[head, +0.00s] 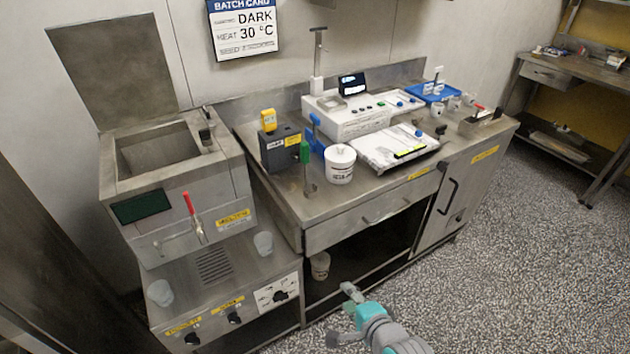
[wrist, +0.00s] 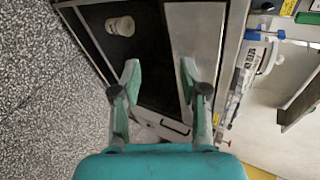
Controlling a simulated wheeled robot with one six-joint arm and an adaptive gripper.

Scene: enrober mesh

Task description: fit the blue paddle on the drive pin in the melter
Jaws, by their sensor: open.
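The melter (head: 225,182) is the steel machine at left in the head view, with its lid raised and its square tank open. I cannot make out the drive pin inside. A blue upright piece (head: 316,132), which may be the blue paddle, stands on the counter behind a white tub, its lower part partly hidden. A green-handled tool (head: 305,155) stands just left of it. My gripper (head: 350,300) is low in front of the counter, well away from these. In the wrist view my gripper (wrist: 160,76) is open and empty, its fingers apart before the cabinet.
A white lidded tub (head: 340,165), a dark box (head: 281,150) with a yellow device and a white machine (head: 352,115) crowd the steel counter. Two cups (head: 263,243) stand on the melter's lower shelf near a red-handled tap (head: 192,212). The speckled floor at right is clear.

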